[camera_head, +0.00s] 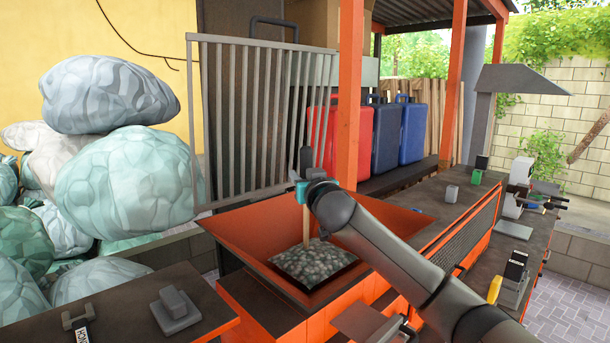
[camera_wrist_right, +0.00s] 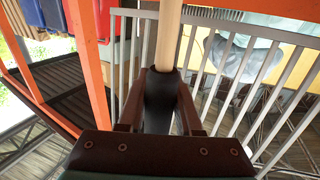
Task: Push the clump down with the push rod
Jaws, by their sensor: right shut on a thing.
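The clump (camera_head: 312,263) is a grey, speckled, rough block low in the orange hopper (camera_head: 250,235). The push rod (camera_head: 306,222) has a pale wooden shaft and stands nearly upright over the clump's back edge. Its lower end meets the clump in the picture; I cannot tell whether it touches. My right gripper (camera_head: 303,190) is above the hopper, shut on the rod's upper part. The right wrist view shows the gripper's two fingers (camera_wrist_right: 160,88) around the rod's dark grip, with the pale shaft (camera_wrist_right: 169,35) running beyond. My left gripper is not in view.
A grey barred gate (camera_head: 250,115) stands behind the hopper, beside an orange post (camera_head: 350,95). Bulging sacks (camera_head: 125,185) are piled at left. A workbench (camera_head: 400,220) with small tools extends right. A dark table (camera_head: 120,310) holds a grey block at front left.

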